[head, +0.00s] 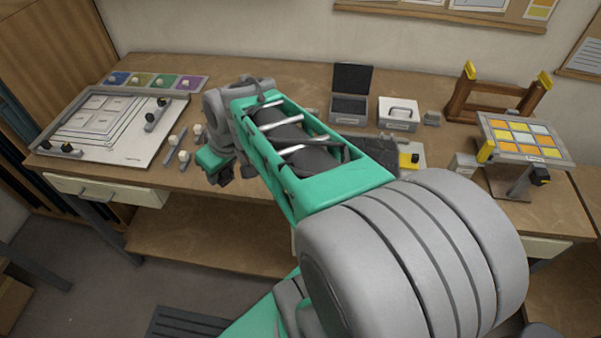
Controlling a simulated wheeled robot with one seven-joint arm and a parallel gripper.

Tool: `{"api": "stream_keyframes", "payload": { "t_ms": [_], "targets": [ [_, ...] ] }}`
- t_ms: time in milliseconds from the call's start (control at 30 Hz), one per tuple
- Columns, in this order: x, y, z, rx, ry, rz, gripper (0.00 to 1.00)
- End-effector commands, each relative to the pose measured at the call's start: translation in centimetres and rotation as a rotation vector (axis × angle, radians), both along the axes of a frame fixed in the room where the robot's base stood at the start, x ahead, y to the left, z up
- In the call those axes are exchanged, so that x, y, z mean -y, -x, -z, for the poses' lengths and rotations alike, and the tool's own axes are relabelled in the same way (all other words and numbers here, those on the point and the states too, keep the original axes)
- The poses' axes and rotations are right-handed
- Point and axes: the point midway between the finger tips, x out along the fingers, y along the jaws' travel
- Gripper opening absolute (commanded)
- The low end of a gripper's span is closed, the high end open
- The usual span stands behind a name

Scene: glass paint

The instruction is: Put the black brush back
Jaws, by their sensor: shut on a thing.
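My gripper (218,168) is over the front left part of the workbench, just right of the small white-knobbed pieces. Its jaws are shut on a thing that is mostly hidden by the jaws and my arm. Only dark shapes show at the fingertips, so its outline and tilt cannot be made out. I see no separate black brush lying elsewhere on the bench, and my arm covers the middle of it.
A white board with a framed drawing (130,148) lies at left, with a row of coloured tiles (182,82) behind. Several white-knobbed pieces (172,147) stand beside it. An open dark box (350,120), white case (398,126), wooden rack (460,101) and colour panel (558,158) stand right.

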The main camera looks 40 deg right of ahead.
Motion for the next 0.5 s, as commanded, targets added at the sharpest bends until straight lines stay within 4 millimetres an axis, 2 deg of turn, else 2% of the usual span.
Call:
{"api": "stream_keyframes", "payload": {
  "t_ms": [33,167,300,400,500],
  "targets": [
    [2.6,0.7,0.8,-0.001,-0.001,-0.017,0.0],
    [7.9,3.2,1.1,0.0,-0.002,-0.134,0.0],
    [13.5,7.6,1.3,-0.001,-0.003,-0.272,0.0],
    [16.7,11.4,1.3,-0.002,-0.004,-0.372,0.0],
    [18.7,14.8,1.2,-0.001,-0.003,-0.453,0.0]
  ]
}}
